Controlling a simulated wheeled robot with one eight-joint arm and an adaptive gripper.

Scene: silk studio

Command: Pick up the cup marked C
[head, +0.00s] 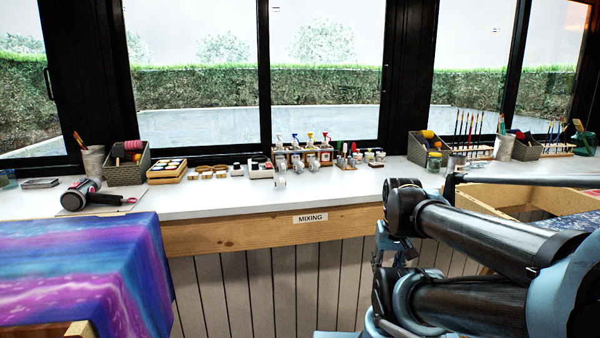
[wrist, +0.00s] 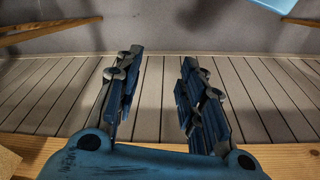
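No letter C is readable in the head view. Small whitish cup-like items (head: 280,180) stand near the counter's middle, in front of a rack of bottles (head: 303,156); any marking on them is too small to read. My gripper (wrist: 162,58) shows in the wrist view with its two blue fingers apart and nothing between them. It faces the panelled front below the counter, and no cup is in the wrist view. In the head view my arm reaches in from the right, and its links partly hide the gripper end.
The white counter (head: 230,200) labelled MIXING runs below the windows. Grey bins (head: 128,170), a wooden tray (head: 166,171) and brush holders (head: 471,152) stand along it. A hair dryer (head: 90,197) lies left. A purple-blue cloth (head: 80,265) covers a table at the left front. The counter's front middle is mostly clear.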

